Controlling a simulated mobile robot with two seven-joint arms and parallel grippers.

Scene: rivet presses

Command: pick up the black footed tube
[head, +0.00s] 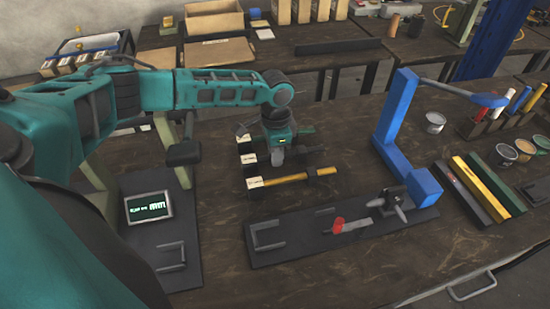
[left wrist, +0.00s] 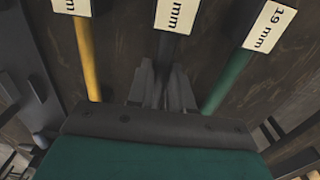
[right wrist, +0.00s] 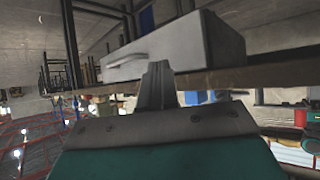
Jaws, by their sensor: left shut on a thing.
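Three tubes with labelled feet lie side by side on the dark table. The yellow tube (head: 293,179) is nearest and the green tube (left wrist: 229,80) is on the far side. The black footed tube (left wrist: 167,47) lies between them, with its white label (left wrist: 176,14) facing the left wrist camera. My left gripper (head: 277,157) points down over the black tube and is shut on it. In the left wrist view its fingers (left wrist: 163,82) hide part of the tube. I cannot tell whether the tube touches the table. My right gripper (right wrist: 156,82) is shut and empty, away from the tubes.
A dark press base (head: 320,236) with a blue post (head: 393,125) stands in front and right. Another base with a lit screen (head: 149,207) is at left. Coloured bars (head: 485,185) and cans (head: 435,122) occupy the right.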

